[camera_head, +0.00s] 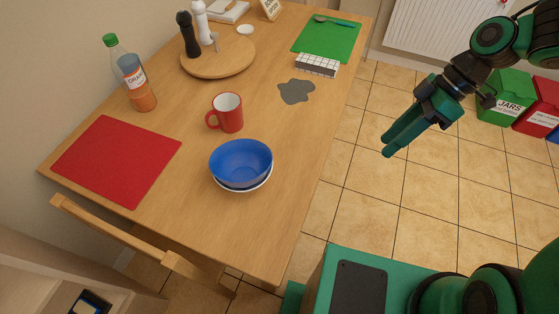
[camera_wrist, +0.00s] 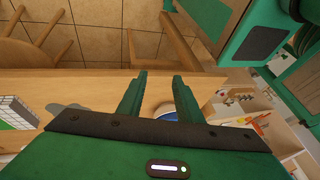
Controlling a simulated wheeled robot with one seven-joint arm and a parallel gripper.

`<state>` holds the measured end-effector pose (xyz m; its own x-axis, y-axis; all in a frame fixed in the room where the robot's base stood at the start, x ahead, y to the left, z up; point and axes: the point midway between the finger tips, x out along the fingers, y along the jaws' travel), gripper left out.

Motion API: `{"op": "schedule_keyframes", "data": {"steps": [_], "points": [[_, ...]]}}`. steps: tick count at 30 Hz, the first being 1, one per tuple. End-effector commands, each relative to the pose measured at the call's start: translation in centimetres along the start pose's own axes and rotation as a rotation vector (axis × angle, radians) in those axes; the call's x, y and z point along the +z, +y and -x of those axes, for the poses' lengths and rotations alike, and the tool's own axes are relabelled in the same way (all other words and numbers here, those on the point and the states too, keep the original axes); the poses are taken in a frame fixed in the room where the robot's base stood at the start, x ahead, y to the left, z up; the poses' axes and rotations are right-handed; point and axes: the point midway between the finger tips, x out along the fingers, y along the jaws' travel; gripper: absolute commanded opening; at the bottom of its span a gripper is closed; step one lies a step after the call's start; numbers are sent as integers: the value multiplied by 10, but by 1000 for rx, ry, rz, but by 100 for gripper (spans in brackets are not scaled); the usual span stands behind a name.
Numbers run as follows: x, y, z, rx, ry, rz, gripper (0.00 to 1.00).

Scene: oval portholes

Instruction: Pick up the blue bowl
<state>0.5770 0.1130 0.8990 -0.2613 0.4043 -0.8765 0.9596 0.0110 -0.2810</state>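The blue bowl (camera_head: 240,160) stands on the wooden table near its front edge, nested in or on a white dish (camera_head: 243,188) whose rim shows below it. In the wrist view, part of the blue bowl (camera_wrist: 165,112) shows between and behind my fingers, mostly hidden by my gripper's body. My gripper (camera_head: 387,147) is to the right of the table, over the tiled floor and well apart from the bowl. In the wrist view my gripper (camera_wrist: 160,77) has its two fingers spread with nothing between them.
A red mug (camera_head: 228,112) stands just behind the bowl. A red mat (camera_head: 117,160), a bottle (camera_head: 137,85), a grey patch (camera_head: 296,91) and a white gridded box (camera_head: 317,65) are also on the table (camera_head: 270,240). A wooden chair (camera_head: 130,240) stands at its near left side.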

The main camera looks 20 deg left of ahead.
Motion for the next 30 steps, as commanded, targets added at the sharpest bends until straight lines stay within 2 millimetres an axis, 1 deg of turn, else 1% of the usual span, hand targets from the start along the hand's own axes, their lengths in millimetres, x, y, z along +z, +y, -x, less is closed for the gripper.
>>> {"op": "schedule_keyframes", "data": {"steps": [1, 4, 6, 9, 12, 15, 18, 20, 27, 30], "points": [[-22, -1, -18, -53, 40, 127, 32], [-65, -9, -45, -136, 143, 382, 32], [-92, -18, -62, -186, 227, 545, 32], [-126, -34, -79, -238, 350, 742, 32], [-151, -47, -90, -268, 456, 887, 32], [-167, -58, -95, -284, 535, 982, 32], [-175, -64, -98, -289, 579, 1030, 32], [-178, -67, -102, -290, 591, 1044, 32], [-189, -85, -130, -292, 593, 1048, 32], [-193, -90, -138, -291, 592, 1047, 32]]}}
